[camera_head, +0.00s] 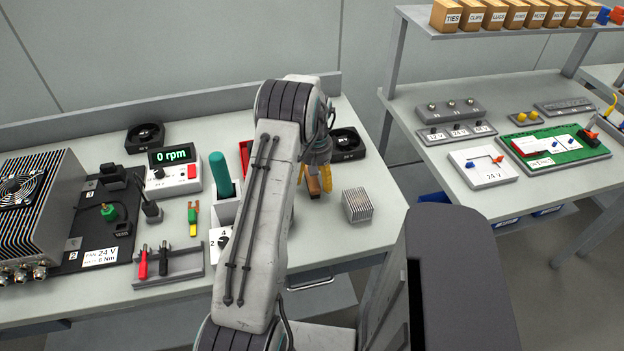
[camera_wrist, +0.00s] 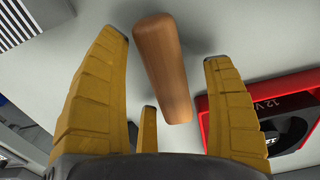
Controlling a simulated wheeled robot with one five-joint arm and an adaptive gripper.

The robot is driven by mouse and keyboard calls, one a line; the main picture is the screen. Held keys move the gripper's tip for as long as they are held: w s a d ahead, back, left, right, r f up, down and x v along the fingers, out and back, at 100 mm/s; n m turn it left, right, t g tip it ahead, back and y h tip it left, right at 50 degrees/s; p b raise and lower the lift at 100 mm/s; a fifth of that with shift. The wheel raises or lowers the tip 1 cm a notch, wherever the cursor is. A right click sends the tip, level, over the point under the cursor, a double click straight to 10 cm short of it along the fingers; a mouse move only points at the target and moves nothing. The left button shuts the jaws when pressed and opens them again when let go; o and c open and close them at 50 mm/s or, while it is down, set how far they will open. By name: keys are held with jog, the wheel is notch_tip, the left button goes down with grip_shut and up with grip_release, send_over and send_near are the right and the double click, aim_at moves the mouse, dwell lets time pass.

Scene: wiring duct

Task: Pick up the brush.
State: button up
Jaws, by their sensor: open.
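The brush shows as a brown wooden handle (camera_wrist: 162,65) in the wrist view, lying between the yellow fingers of my gripper (camera_wrist: 164,50). Its bristles cannot be made out. In the head view the brown handle (camera_head: 313,186) shows beside the yellow fingers of my gripper (camera_head: 320,178), above the bench. My own arm covers part of the bench there.
A finned heatsink (camera_head: 357,204) stands right of my gripper, and a black fan (camera_head: 347,143) lies behind it. A red-framed 12 V item (camera_wrist: 262,118) lies close to the right finger. A green-handled tool (camera_head: 221,175) stands in a holder left of my arm.

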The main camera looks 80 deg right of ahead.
jog(key=shift+f, duration=0.1)
jog(key=shift+c, duration=0.3)
jog(key=c, duration=1.3)
